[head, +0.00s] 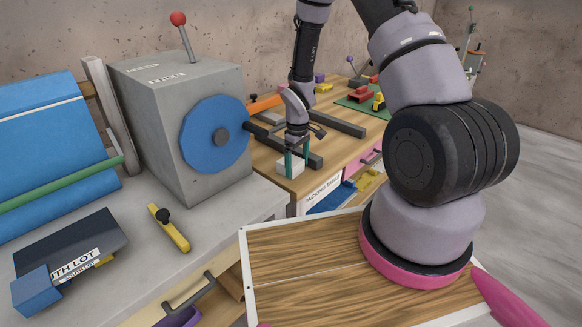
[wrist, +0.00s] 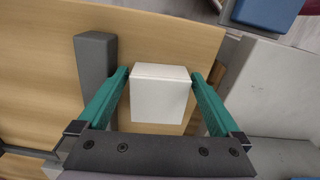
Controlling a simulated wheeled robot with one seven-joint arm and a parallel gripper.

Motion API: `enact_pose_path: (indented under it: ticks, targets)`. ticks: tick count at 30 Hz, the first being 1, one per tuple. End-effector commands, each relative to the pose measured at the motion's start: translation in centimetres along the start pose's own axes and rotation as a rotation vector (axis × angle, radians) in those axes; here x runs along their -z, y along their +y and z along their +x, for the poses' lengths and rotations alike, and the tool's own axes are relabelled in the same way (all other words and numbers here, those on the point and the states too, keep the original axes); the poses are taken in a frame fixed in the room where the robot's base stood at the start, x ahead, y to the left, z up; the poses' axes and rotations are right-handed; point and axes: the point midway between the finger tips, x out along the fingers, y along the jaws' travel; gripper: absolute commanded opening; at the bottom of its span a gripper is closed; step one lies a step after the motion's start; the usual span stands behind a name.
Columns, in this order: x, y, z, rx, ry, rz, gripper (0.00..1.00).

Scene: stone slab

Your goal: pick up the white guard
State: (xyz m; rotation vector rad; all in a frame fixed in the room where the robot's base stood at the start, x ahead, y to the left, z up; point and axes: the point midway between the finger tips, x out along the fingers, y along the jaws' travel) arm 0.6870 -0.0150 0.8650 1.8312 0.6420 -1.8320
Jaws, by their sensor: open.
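The white guard (head: 290,168) is a small white block on the wooden tabletop, near its front left edge beside the grey machine. In the wrist view the white guard (wrist: 160,95) lies between the two teal fingers of my gripper (wrist: 160,85). A narrow gap shows on each side of it, so the fingers look apart from it. In the head view my gripper (head: 296,163) points down with its fingers around the block and partly hides it. My gripper is open.
A grey machine with a blue disc (head: 214,135) stands just left of my gripper. Dark grey bars (head: 340,122) lie behind and right; one grey bar (wrist: 95,70) is close to the left finger. Open drawers (head: 330,200) are below the tabletop edge.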

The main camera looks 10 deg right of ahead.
Motion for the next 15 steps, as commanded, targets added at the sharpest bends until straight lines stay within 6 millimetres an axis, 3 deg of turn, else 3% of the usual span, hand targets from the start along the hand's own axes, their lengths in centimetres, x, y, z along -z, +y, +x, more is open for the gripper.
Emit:
enact_pose_path:
  ticks: [7,12,15]
  targets:
    - [0.03,0.03,0.17,-0.001,0.001,0.0,1.0]
    - [0.02,0.02,0.16,-0.001,0.001,0.0,0.35]
    - [0.02,0.03,0.16,-0.001,0.001,0.0,0.33]
